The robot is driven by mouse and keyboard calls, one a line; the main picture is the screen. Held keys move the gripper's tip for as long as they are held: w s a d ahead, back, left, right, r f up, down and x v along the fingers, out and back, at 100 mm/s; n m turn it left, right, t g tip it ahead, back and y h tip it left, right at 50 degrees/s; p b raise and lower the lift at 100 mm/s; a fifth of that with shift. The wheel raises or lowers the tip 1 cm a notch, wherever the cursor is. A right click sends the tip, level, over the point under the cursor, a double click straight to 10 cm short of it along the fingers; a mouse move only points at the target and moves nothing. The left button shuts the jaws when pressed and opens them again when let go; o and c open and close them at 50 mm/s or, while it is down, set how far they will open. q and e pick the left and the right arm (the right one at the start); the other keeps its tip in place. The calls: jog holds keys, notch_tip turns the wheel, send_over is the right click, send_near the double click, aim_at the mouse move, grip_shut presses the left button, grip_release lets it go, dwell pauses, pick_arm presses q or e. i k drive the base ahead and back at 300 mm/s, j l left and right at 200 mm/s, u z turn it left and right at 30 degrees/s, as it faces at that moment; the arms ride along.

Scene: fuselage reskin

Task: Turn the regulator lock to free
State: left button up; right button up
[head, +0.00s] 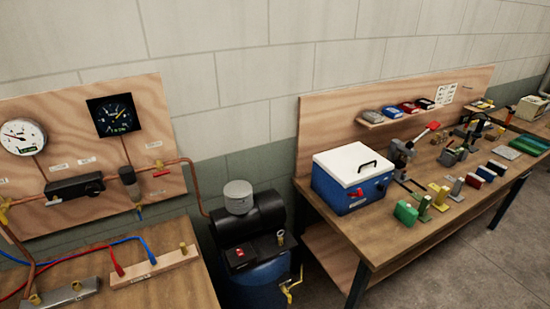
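A plywood panel (95,85) on the wall at the left carries a copper pipe line (180,161). A dark grey cylindrical fitting (128,176), which looks like the regulator, sits in that line. A black rectangular block (75,188) is in the line to its left. A small red handle (161,172) shows just right of the cylinder. A lock on the regulator is too small to make out, so its setting cannot be told. Neither of my grippers is in view.
A white dial gauge (22,136) and a black gauge (113,115) are on the panel. Hoses cross the left bench (185,270). A black and blue compressor (255,235) stands between the benches. The right bench (400,235) holds a blue, white-lidded box (350,178) and tools.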

aim_at(55, 202)
jog(key=u, duration=0.4)
jog(key=k+j+u, duration=0.1)
jog(key=u, duration=0.65)
jog(key=j+u, duration=0.15)
jog(key=u, duration=0.25)
jog(key=k, duration=0.05)
